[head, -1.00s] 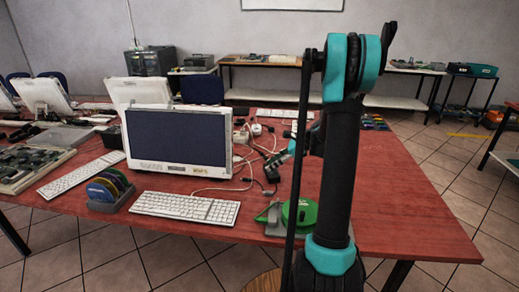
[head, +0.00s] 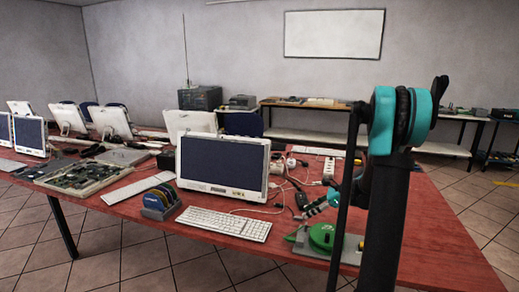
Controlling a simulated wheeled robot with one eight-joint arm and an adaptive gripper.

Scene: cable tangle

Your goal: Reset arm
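My arm (head: 388,210) stands upright at the right of the head view, black with teal joints. Its upper joint is bent and a further part reaches behind the column, over the red table (head: 455,235). A dark and teal end piece, which looks like my gripper (head: 306,212), shows small left of the column, close above the table near the cables. Its fingers are too small and too hidden to tell open from shut, and I see nothing clearly held.
A monitor (head: 222,165), a keyboard (head: 224,223), a disc rack (head: 160,203) and a green reel (head: 322,236) are near the arm. White cables (head: 290,185) lie tangled behind. The table's right part is mostly clear. Shelves (head: 310,139) line the back wall.

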